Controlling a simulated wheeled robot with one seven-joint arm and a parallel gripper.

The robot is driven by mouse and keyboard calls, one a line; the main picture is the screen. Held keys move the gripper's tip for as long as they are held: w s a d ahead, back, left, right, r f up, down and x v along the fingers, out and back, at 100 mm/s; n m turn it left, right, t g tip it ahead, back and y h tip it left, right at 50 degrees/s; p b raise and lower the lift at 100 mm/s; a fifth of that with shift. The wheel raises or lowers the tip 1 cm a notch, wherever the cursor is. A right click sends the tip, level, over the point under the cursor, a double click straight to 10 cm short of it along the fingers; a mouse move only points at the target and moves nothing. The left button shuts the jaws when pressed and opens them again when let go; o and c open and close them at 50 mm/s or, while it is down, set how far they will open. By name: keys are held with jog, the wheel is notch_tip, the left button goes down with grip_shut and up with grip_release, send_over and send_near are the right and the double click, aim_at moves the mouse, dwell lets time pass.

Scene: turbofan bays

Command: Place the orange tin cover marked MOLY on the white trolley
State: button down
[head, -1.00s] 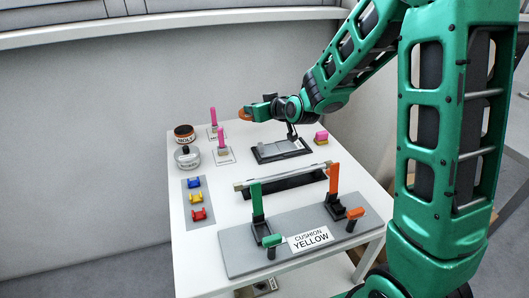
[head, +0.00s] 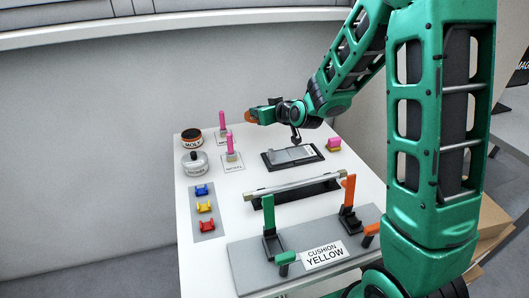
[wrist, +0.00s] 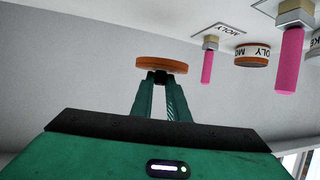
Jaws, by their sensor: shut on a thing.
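My gripper (head: 257,116) is shut on the orange tin cover (head: 249,117) and holds it in the air above the back of a white table (head: 222,185). In the wrist view the cover (wrist: 161,64) shows as an orange disc at the tips of my gripper (wrist: 159,78). Any marking on the cover cannot be read. The open-looking tin labelled MOLY (head: 191,140) stands at the table's back left corner, apart from the cover. It also shows in the wrist view (wrist: 252,55). I cannot tell whether this white table is the trolley.
Pink-handled brushes (head: 231,147) stand beside the tin, with a grey-lidded jar (head: 195,163) in front. Coloured clips (head: 204,207) lie on a grey mat. A bar on stands (head: 295,186) and a CUSHION YELLOW board (head: 245,265) fill the front. Brown boxes (head: 488,222) stand at right.

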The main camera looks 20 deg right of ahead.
aim_at(259, 139)
jog(key=shift+f, duration=3.95)
jog(key=shift+f, duration=0.15)
jog(key=c, duration=1.7)
grip_release()
